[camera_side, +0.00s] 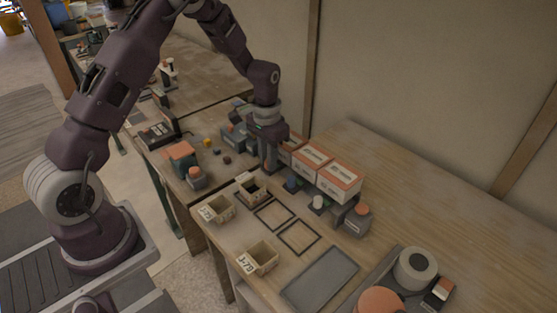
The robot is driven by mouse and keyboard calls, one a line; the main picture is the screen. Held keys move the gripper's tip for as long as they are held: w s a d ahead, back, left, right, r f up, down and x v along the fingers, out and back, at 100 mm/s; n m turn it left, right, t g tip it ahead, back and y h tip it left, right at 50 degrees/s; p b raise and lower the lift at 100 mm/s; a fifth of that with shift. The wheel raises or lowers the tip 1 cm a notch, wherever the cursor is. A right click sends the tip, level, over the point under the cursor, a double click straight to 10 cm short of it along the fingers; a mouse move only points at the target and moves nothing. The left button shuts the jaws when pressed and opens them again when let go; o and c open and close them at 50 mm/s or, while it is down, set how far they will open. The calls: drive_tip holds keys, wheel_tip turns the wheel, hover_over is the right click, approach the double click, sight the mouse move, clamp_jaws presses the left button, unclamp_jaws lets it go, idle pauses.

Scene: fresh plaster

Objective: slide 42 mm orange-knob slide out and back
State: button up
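My gripper (270,167) points down at the left end of a row of white boxes with orange tops (338,180). Its fingers are small and dark here, and I cannot tell whether they are open or shut, or whether they touch anything. Small pieces stand before the row: one with a blue top (291,184), one with a white top (318,202), and a grey one with an orange top (360,211). Another orange-topped piece (195,174) stands left of my gripper. I cannot tell which piece is the 42 mm orange-knob slide.
Labelled beige bins (259,257), (218,207) stand at the front edge, with another (251,188) behind. Dark square frames (298,238) and a grey plate (320,278) lie flat. Round parts (415,266) fill the near right. The wall rises behind; the table's right side is clear.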

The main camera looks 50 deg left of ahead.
clamp_jaws()
drive_tip(key=shift+s, duration=2.4)
drive_tip(key=shift+w, duration=2.3)
drive_tip(key=o, duration=0.7)
unclamp_jaws()
drive_tip(key=shift+o, duration=0.2)
